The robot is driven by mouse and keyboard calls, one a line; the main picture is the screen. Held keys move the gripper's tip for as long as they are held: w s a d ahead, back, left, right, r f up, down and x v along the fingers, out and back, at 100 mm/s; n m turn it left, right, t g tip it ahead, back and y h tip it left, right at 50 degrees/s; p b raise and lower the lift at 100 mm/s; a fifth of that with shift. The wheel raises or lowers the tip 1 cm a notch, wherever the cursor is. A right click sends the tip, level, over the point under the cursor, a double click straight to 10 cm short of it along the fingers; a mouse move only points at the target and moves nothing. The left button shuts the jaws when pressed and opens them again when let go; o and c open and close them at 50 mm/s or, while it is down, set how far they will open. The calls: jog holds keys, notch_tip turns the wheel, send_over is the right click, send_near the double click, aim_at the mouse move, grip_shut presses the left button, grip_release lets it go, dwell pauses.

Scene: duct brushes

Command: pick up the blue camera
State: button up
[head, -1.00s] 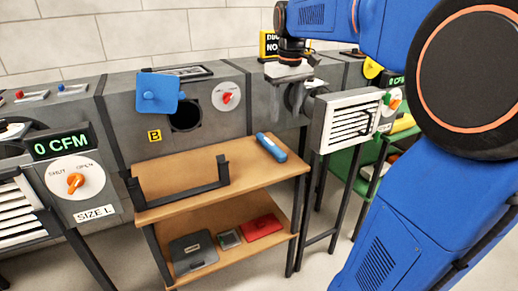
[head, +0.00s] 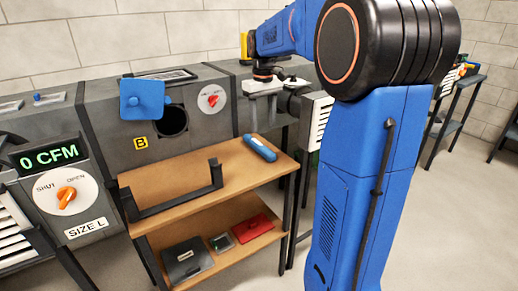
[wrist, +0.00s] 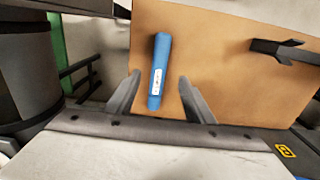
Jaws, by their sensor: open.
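The blue camera (head: 260,148) is a slim blue rod lying on the wooden top of the bench (head: 180,181), near its back right corner. In the wrist view the blue camera (wrist: 159,62) has a white label and lies lengthwise in line with the space between my fingers. My gripper (head: 262,108) points down, above and behind the camera in the head view. In the wrist view my gripper (wrist: 158,98) is open and empty, one finger to each side of the camera's near end. The camera still appears to rest on the bench, below the fingers.
A black bracket (head: 175,205) stands on the bench's left part. The lower shelf holds a dark box (head: 187,262), a small grey item (head: 221,242) and a red case (head: 253,228). A grey duct with a round opening (head: 173,121) and a blue flap (head: 142,99) stands behind.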

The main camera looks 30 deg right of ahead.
aim_at(263, 146)
jog(key=shift+w+f, duration=0.1)
jog(key=shift+f, duration=4.45)
grip_shut()
